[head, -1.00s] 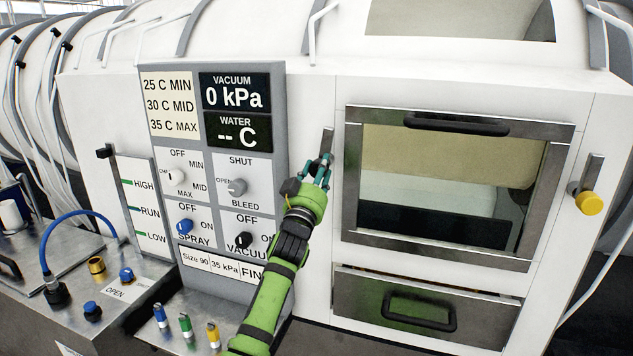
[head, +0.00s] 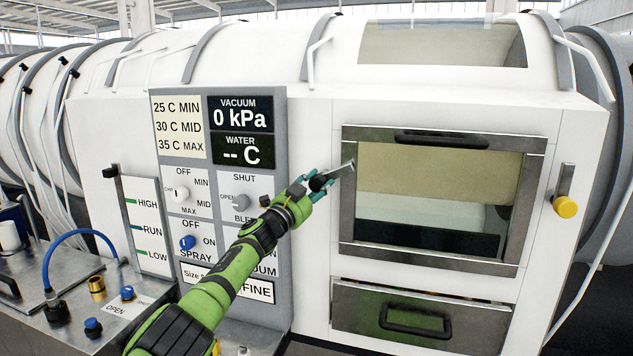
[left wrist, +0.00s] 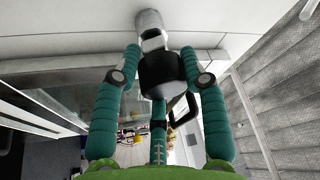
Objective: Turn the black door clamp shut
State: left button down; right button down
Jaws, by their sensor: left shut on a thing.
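The black door clamp has a metal bar and a black knob (head: 318,182), left of the door. Its bar (head: 341,171) slants up and right, and its end overlaps the left edge of the door frame in the head view. My left gripper (head: 314,186) is shut on the black knob. In the left wrist view the knob (left wrist: 161,74) sits between the teal fingers, with a round metal part (left wrist: 150,21) beyond it. The door (head: 440,190) has a metal frame, a window and a black top handle, and lies flush in the white wall. My right gripper is not in view.
A yellow-knobbed clamp (head: 566,206) with its bar upright is right of the door. A drawer (head: 420,316) lies below. The control panel (head: 212,170) is left of the clamp, partly behind my left arm. A metal bench (head: 130,318) stands at lower left.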

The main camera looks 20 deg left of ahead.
pick_arm(q)
jog(key=m+p, duration=0.1)
jog(key=m, duration=0.1)
jog(key=r+m+g+h, duration=0.1)
jog(key=m, duration=0.1)
jog(key=shift+m+g+p, duration=0.3)
jog(key=shift+p, duration=0.1)
jog(key=shift+d+m+p, duration=0.1)
jog(key=shift+m+p, duration=0.2)
jog(key=shift+m, duration=0.4)
jog(key=shift+f+m+g, duration=0.1)
jog(key=shift+m+g, duration=0.2)
jog(key=shift+g, duration=0.1)
jog(key=c, duration=1)
grip_release()
jog(key=shift+o, duration=1.3)
jog(key=shift+d, duration=0.1)
jog(key=shift+f, duration=0.1)
jog(key=shift+f, duration=0.1)
